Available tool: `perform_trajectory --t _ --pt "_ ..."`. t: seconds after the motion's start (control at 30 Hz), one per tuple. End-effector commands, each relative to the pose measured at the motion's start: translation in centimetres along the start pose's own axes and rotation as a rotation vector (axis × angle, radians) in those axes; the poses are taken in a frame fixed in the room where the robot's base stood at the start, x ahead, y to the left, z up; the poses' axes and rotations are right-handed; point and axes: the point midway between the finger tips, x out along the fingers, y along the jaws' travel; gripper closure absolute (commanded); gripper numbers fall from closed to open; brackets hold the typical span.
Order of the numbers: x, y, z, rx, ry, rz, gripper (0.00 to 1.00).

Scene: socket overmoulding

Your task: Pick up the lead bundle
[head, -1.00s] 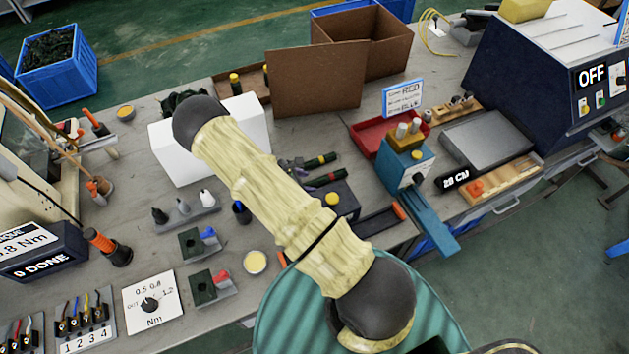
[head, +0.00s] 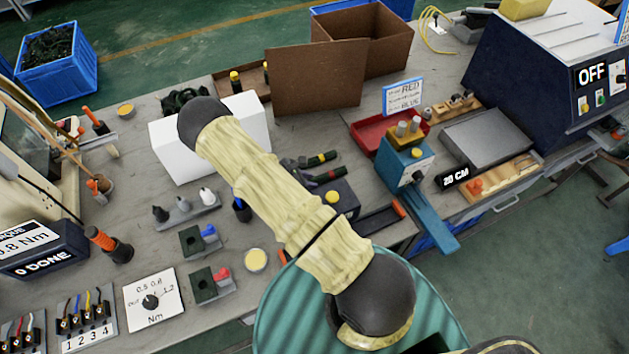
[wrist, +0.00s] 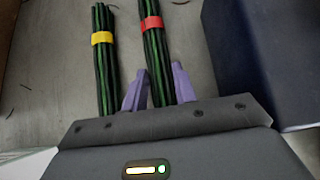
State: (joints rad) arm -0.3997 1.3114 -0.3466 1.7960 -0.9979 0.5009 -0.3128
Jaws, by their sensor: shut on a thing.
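Two dark green-and-black lead bundles lie side by side on the grey bench in the wrist view. One has a yellow band (wrist: 103,39) and lies left. The other, the red-banded bundle (wrist: 155,45), runs down between the purple fingers of my gripper (wrist: 159,84). My gripper is shut on this red-banded bundle near its close end. That end is hidden by the gripper body. The yellow-banded bundle lies just left of the left finger. In the head view the bundles (head: 322,158) are small, beside my arm, and the gripper is mostly hidden there.
A dark blue box with a yellow button (head: 332,198) stands close beside the bundles. A white block (head: 175,150) is behind my arm, and a cardboard box (head: 318,82) stands further back. A red tray (head: 368,130) and a blue fixture (head: 405,170) are to the right.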

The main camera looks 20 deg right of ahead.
Motion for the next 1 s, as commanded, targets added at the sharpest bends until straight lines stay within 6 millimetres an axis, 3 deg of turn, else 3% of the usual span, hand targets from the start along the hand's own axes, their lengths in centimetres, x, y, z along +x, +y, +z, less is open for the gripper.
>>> perform_trajectory --t 0.37,1.0 --pt "-0.6 0.0 0.6 0.001 -0.001 0.001 0.97" --pt "-6.8 0.0 6.8 0.003 0.000 0.000 0.97"
